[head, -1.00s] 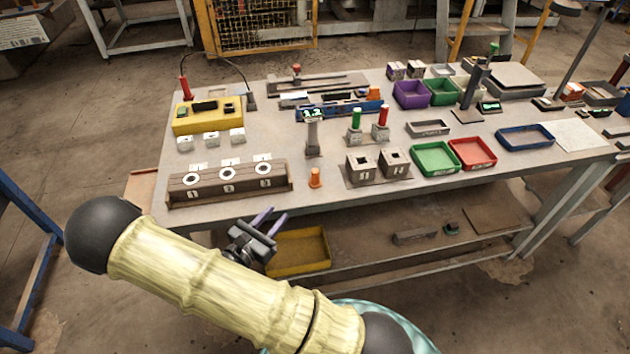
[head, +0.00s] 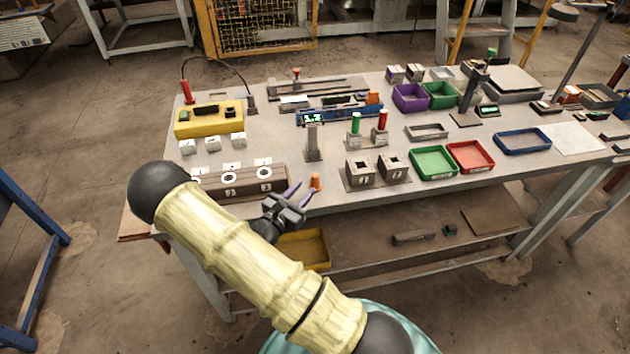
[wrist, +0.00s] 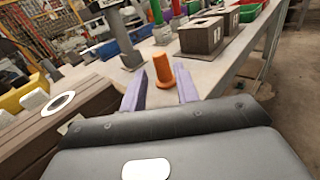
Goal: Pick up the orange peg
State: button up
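The orange peg (head: 315,182) stands upright near the front edge of the table (head: 330,200). In the wrist view the peg (wrist: 162,70) shows a narrow top and a wider base, and it stands ahead of the fingertips, between their lines. My gripper (head: 303,194) is open and empty, just left of the peg and near the table's front edge. In the wrist view my gripper (wrist: 160,84) has its two purple fingers spread apart. I cannot tell whether either finger touches the peg.
A brown block with round holes (head: 245,183) is left of the peg, partly hidden by my arm. Two grey square-holed blocks (head: 376,172) stand to its right. A small display post (head: 313,140) stands behind it. A yellow bin (head: 318,250) sits on the lower shelf.

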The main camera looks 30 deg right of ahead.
aim_at(313, 179)
jog(key=shift+d, duration=0.1)
jog(key=p+x, duration=0.1)
jog(key=x, duration=0.4)
jog(key=shift+w, duration=0.1)
jog(key=shift+c, duration=0.2)
dwell(0.4)
grip_shut()
